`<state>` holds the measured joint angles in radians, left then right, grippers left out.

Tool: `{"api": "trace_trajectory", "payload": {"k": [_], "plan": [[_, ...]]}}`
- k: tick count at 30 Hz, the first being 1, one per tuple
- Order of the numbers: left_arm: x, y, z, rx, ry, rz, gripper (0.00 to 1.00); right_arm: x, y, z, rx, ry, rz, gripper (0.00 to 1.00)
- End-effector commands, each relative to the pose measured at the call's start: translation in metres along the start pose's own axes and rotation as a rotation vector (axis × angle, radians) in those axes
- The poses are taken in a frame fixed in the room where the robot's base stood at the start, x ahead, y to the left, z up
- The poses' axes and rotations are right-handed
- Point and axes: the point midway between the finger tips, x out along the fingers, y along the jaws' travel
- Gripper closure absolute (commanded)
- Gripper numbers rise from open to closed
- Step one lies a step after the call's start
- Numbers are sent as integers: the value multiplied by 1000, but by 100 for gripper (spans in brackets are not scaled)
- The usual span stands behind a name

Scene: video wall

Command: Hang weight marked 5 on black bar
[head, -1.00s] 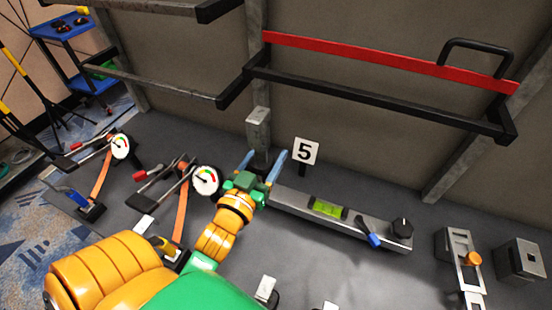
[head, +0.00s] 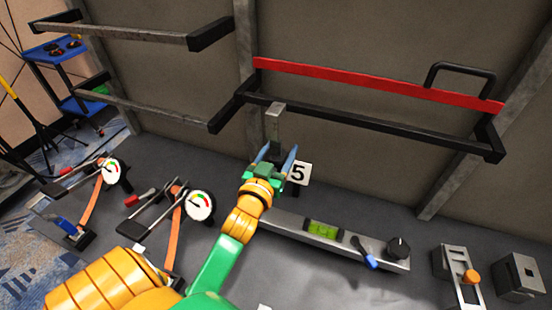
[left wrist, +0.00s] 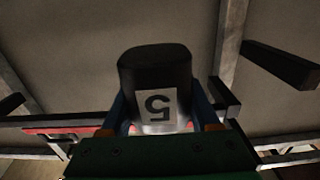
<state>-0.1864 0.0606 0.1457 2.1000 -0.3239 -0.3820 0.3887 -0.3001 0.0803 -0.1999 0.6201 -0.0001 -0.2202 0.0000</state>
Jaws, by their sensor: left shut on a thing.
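My left gripper (head: 275,162) is shut on the weight marked 5, one blue finger on each side. The weight's dark body (left wrist: 152,66) shows in the left wrist view with its white label, the 5 upside down. In the head view its grey stem and flat top (head: 275,122) stand upright above the fingers; most of the body is hidden by the gripper. The black bar (head: 370,125) runs across the wall frame, below the red strip. The weight's top is just below the bar's left end in the picture; I cannot tell the depth gap. My right gripper is not in view.
A white 5 sign (head: 298,172) stands on the grey bench (head: 320,285). A red strip (head: 370,84) and black handle are above the bar.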

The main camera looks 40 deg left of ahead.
Motion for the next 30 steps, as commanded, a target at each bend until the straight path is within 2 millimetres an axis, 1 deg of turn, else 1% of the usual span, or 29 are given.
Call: {"api": "trace_trajectory", "payload": {"k": [14,26,30], "plan": [[46,-1,-2,1,9,-1,100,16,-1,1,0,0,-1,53],[84,0,-1,2,9,1,100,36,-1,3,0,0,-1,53],[84,0,12,0,6,0,100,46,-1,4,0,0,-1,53]]}}
